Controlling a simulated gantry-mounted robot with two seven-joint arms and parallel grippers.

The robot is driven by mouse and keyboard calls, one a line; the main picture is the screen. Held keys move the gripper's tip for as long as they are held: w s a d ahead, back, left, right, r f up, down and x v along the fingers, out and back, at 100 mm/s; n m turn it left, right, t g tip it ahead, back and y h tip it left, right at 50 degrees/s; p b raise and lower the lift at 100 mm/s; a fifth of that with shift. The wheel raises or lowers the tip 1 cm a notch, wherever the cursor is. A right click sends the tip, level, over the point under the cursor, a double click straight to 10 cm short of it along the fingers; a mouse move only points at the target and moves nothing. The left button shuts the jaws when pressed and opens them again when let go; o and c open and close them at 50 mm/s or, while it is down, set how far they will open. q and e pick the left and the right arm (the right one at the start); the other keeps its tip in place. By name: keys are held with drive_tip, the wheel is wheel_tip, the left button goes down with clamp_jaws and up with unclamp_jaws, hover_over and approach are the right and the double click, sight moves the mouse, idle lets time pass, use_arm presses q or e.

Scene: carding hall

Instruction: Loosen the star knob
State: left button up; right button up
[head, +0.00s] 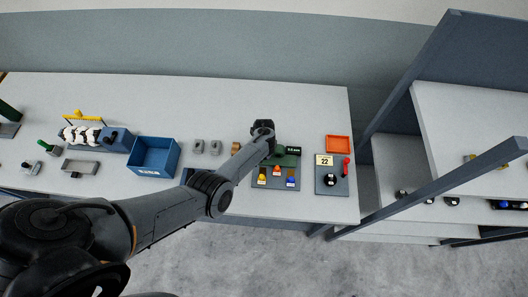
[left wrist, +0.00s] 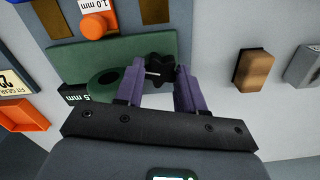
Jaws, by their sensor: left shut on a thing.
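The black star knob (left wrist: 160,68) sits at the green fixture (left wrist: 112,62), with a pale rod or screw beside it. My left gripper (left wrist: 161,72) has its two purple fingers on either side of the knob and is shut on it. In the head view my left gripper (head: 262,130) reaches over the back left of the green fixture (head: 290,158) and hides the knob there. A round green part with a hole (left wrist: 103,82) lies beside the knob, near a black label ending in "5 mm" (left wrist: 75,97). My right gripper is not in view.
Coloured knobs, such as an orange one (left wrist: 94,26), stand on the board by the fixture. An orange tray (head: 338,143) and a "22" sign (head: 324,160) are to the right. A brown block (left wrist: 254,69), grey blocks (head: 198,146) and a blue bin (head: 154,157) are to the left in the head view.

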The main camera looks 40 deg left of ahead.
use_arm(q)
drive_tip(key=n, duration=0.5)
drive_tip(key=shift+n, duration=0.3)
drive_tip(key=n+b, duration=0.1)
drive_tip(key=n, duration=0.4)
drive_tip(key=shift+d, duration=0.1)
drive_tip(key=n+b, duration=0.1)
drive_tip(key=n, duration=0.5)
drive_tip(key=shift+f+b, duration=0.1)
drive_tip(key=shift+b, duration=0.25)
drive_tip(key=shift+n+b, duration=0.9)
drive_tip(key=shift+n, duration=1.4)
drive_tip(key=o, duration=1)
drive_tip(key=shift+o, duration=0.2)
